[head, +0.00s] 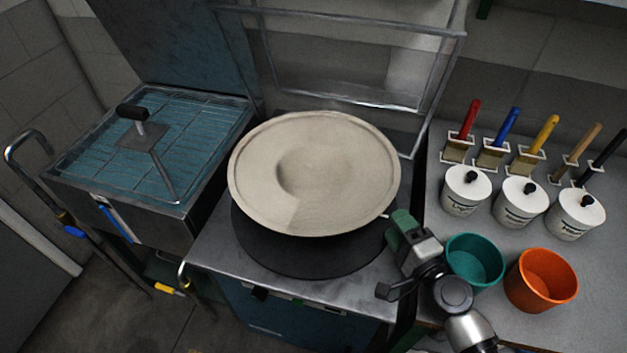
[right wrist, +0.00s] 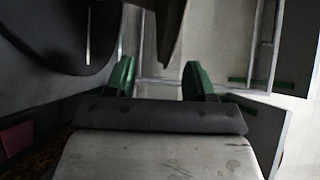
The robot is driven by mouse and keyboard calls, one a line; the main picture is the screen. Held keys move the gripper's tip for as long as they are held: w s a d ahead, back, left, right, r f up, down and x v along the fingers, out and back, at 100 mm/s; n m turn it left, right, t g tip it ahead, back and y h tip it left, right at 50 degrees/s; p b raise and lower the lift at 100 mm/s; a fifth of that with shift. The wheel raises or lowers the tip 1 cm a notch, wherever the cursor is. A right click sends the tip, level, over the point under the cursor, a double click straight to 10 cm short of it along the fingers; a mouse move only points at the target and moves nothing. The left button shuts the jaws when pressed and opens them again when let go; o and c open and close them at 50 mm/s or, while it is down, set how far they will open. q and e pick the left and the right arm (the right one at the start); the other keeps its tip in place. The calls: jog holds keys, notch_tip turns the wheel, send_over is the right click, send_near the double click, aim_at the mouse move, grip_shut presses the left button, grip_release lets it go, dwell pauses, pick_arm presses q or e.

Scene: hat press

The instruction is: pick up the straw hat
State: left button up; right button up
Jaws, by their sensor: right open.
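The straw hat (head: 345,165) is a wide, pale beige disc with a shallow round crown area near its middle. It lies over a black round plate (head: 290,252) on the metal press table. My right gripper (head: 401,224) has green fingers and is at the lower right edge of the hat's brim. In the right wrist view its two green fingers (right wrist: 158,78) are apart with nothing clearly between them. A greyish-beige edge above them there looks like the brim; whether it touches a finger cannot be told. My left gripper is not in view.
A blue-lidded box (head: 90,150) stands left of the press table (head: 215,250). A clear framed panel (head: 340,60) rises behind the hat. On the right counter are a teal cup (head: 474,262), an orange cup (head: 541,281), white lidded pots (head: 520,203) and several brushes.

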aim_at(381, 203)
jog(key=shift+w+a+r, duration=0.2)
jog(key=shift+w+r, duration=0.15)
jog(key=shift+w, duration=0.2)
jog(key=p+x, duration=0.1)
jog(key=x, duration=0.4)
jog(key=shift+w+a, duration=0.15)
jog(key=shift+w, duration=0.2)
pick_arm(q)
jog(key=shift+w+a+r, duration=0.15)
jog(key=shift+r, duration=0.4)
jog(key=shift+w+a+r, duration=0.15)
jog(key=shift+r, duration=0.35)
pick_arm(e)
jog(key=shift+f, duration=0.1)
jog(key=shift+s, duration=0.1)
